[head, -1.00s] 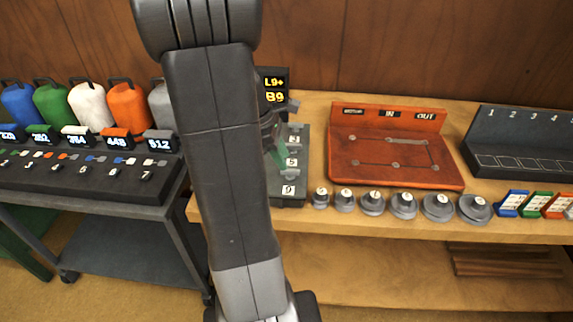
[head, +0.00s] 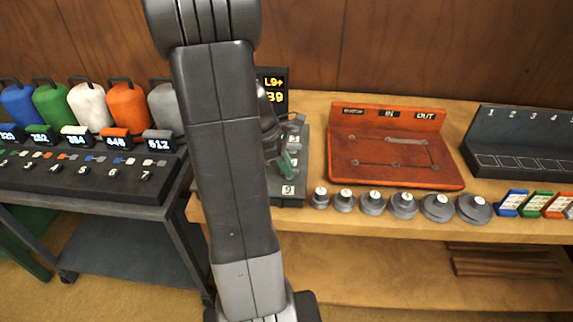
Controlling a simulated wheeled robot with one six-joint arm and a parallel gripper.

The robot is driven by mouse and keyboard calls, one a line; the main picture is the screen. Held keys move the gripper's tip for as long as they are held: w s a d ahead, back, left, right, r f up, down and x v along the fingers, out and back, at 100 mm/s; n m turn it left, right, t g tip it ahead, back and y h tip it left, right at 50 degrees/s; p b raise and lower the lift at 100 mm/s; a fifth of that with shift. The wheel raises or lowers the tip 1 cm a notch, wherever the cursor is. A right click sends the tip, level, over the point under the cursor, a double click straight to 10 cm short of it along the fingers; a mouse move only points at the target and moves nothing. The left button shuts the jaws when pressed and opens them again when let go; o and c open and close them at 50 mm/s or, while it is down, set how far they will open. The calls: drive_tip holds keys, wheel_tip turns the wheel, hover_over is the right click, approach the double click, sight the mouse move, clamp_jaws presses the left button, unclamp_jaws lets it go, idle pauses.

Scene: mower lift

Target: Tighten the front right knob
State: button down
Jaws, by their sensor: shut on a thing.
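My gripper (head: 287,145) is partly hidden behind my own arm, over a dark stand with numbered labels (head: 288,201) at the middle of the bench. It is shut on a small green piece (head: 287,166), which hangs tilted in front of the stand. Where the jaws touch it is too small to tell. No knob marked front right can be picked out. A row of grey round knob-like pieces (head: 403,206) with small white labels stands along the bench's front edge, to the right of my gripper and apart from it.
A display (head: 272,84) with yellow characters rises behind the stand. A red-brown board (head: 395,174) marked IN and OUT lies to the right. A dark rack (head: 520,130) and coloured cards (head: 512,203) are farther right. A dark cart (head: 90,185) with coloured jugs (head: 90,103) is at left.

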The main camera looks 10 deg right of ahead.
drive_tip(key=m+p, duration=0.1)
drive_tip(key=m, duration=0.1)
drive_tip(key=m+g+p, duration=0.1)
drive_tip(key=m, duration=0.1)
drive_tip(key=shift+w+d+r+m+g+y, duration=0.1)
drive_tip(key=shift+w+m+g+y, duration=0.1)
drive_tip(key=shift+m+g+y, duration=0.1)
drive_tip(key=m, duration=0.2)
drive_tip(key=m+g+y+p, duration=0.1)
drive_tip(key=m, duration=0.1)
drive_tip(key=shift+w+d+m+y+p, duration=0.1)
drive_tip(key=shift+d+m+y+p, duration=0.05)
drive_tip(key=shift+m+y+p, duration=0.15)
drive_tip(key=m, duration=0.2)
drive_tip(key=m+y+p, duration=0.1)
drive_tip(key=m, duration=0.1)
drive_tip(key=shift+d+g+y, duration=0.15)
drive_tip(key=shift+g+y, duration=0.15)
drive_tip(key=shift+d+m+y, duration=0.1)
drive_tip(key=shift+m+y, duration=0.7)
drive_tip(key=shift+m, duration=1.6)
drive_tip(key=c, duration=1.5)
unclamp_jaws()
drive_tip(key=shift+o, duration=0.2)
drive_tip(key=shift+w, duration=0.1)
